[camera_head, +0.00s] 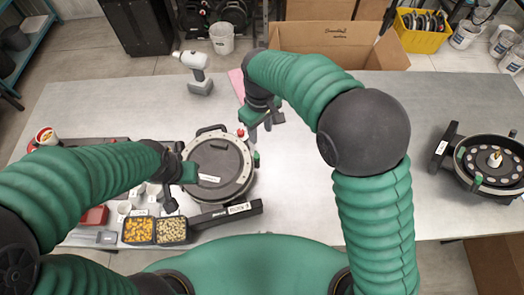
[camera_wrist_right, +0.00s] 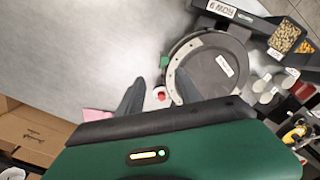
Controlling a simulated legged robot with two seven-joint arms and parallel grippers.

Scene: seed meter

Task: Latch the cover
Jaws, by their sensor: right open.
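The seed meter (camera_head: 243,183) is a round black housing with a pale rim, lying on the table in front of me. Its dark round cover (camera_head: 215,160) lies on it, with a white label. A red knob (camera_head: 240,133) is at the rim's upper right; it also shows in the right wrist view (camera_wrist_right: 159,94). A green tab (camera_head: 256,159) is on the rim's right side. My right gripper (camera_head: 262,122) is open beside the red knob, which appears between its fingers (camera_wrist_right: 157,86) in the wrist view. My left gripper (camera_head: 180,190) is at the cover's left edge; its fingers are unclear.
Trays of yellow (camera_head: 138,230) and pale seeds (camera_head: 173,230) stand front left. A black labelled bar (camera_head: 226,214) extends before the meter. A second, uncovered meter (camera_head: 490,165) is at the far right. A drill (camera_head: 197,72) stands at the back. The table right of centre is clear.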

